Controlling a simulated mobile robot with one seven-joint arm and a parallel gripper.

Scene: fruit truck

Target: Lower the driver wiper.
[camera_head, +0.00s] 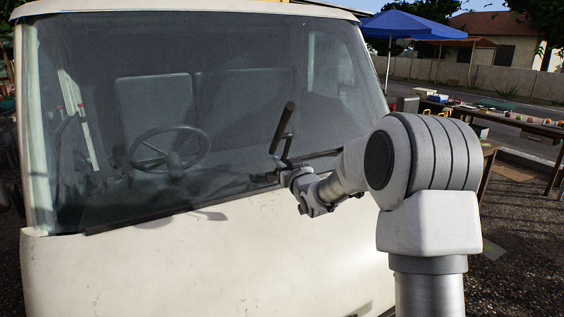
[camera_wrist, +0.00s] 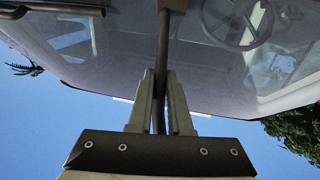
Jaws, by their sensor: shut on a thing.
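A dark wiper (camera_head: 285,122) stands tilted up in front of the windshield (camera_head: 240,100), right of the steering wheel (camera_head: 170,148). My gripper (camera_head: 281,167) is at its lower part. In the wrist view, the two fingers of my gripper (camera_wrist: 162,85) are shut on the wiper's dark rod (camera_wrist: 163,45), one finger on each side. The rod runs up the picture to a wider dark piece (camera_wrist: 172,5). The held wiper's base and its gap to the glass are not clear.
Another dark wiper (camera_head: 140,219) lies along the windshield's lower left edge. The white truck front (camera_head: 200,270) is just below the glass. A blue canopy (camera_head: 410,25) and a table with goods (camera_head: 515,120) stand at the right, beyond my arm.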

